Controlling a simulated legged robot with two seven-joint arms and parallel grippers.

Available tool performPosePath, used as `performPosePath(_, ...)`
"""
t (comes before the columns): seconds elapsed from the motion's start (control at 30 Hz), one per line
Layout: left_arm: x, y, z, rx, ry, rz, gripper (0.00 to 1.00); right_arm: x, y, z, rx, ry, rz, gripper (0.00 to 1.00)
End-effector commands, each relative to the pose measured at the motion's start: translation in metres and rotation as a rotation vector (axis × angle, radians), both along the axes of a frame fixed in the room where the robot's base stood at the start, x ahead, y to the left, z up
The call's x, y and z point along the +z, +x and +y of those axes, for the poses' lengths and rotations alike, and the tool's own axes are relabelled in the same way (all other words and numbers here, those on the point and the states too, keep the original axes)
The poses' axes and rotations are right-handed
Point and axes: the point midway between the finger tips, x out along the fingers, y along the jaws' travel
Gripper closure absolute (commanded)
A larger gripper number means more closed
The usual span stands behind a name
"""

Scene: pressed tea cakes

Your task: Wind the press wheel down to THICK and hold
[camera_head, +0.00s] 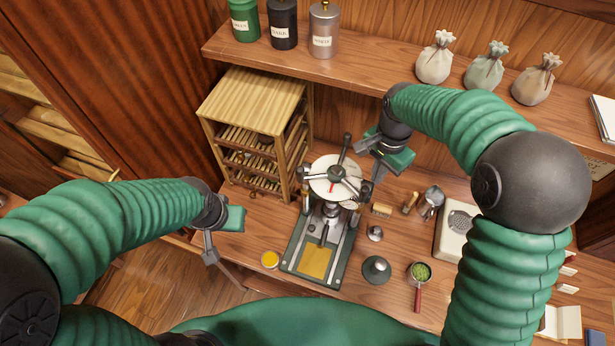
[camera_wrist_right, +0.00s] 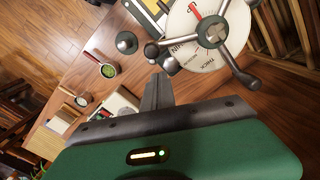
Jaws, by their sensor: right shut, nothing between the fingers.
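The press (camera_head: 330,215) stands on the wooden bench with its wheel on top. The wheel has dark spokes with round knobs over a white dial (camera_head: 322,187). In the right wrist view the wheel's hub (camera_wrist_right: 212,32) and a red pointer (camera_wrist_right: 195,10) show, the pointer away from the THICK lettering on the dial's lower part. My right gripper (camera_head: 376,172) is shut and empty, just right of the wheel. Its fingertips (camera_wrist_right: 158,78) are close to a spoke knob (camera_wrist_right: 151,50); contact cannot be told. My left gripper (camera_head: 225,265) hangs left of the press, away from it; its jaw opening is unclear.
A slatted wooden rack (camera_head: 252,105) stands behind left of the press. A scale (camera_head: 457,222) stands right. The shelf above holds canisters and sacks.

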Motion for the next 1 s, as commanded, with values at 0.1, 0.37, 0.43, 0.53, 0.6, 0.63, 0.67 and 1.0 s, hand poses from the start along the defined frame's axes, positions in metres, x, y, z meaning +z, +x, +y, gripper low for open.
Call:
performPosePath(0.1, -0.008, 0.0, 0.0, 0.0, 0.0, 0.0, 1.0, -0.011, -0.001, 0.0, 0.0, 0.0, 0.001, 1.0)
performPosePath(0.37, -0.01, 0.0, 0.0, 0.0, 0.0, 0.0, 1.0, -0.016, -0.001, 0.001, 0.001, 0.0, 0.0, 1.0)
performPosePath(0.43, -0.01, 0.0, 0.0, 0.0, 0.0, 0.0, 1.0, -0.016, -0.002, 0.003, 0.002, 0.0, 0.0, 1.0)
performPosePath(0.53, -0.01, 0.0, 0.0, 0.0, 0.0, 0.0, 1.0, -0.016, -0.004, 0.005, 0.001, 0.001, -0.001, 1.0)
performPosePath(0.6, -0.01, 0.0, 0.0, 0.0, 0.0, 0.0, 1.0, -0.016, -0.006, 0.006, 0.001, 0.001, -0.001, 1.0)
performPosePath(0.63, -0.01, 0.0, 0.0, 0.0, 0.0, 0.0, 1.0, -0.016, -0.007, 0.007, 0.001, 0.001, -0.001, 1.0)
performPosePath(0.67, -0.01, 0.0, 0.0, 0.0, 0.0, 0.0, 1.0, -0.016, -0.007, 0.008, 0.0, 0.0, 0.0, 1.0)
performPosePath(1.0, -0.011, 0.0, 0.0, 0.0, 0.0, 0.0, 1.0, -0.016, -0.014, 0.015, 0.001, 0.0, 0.0, 1.0)
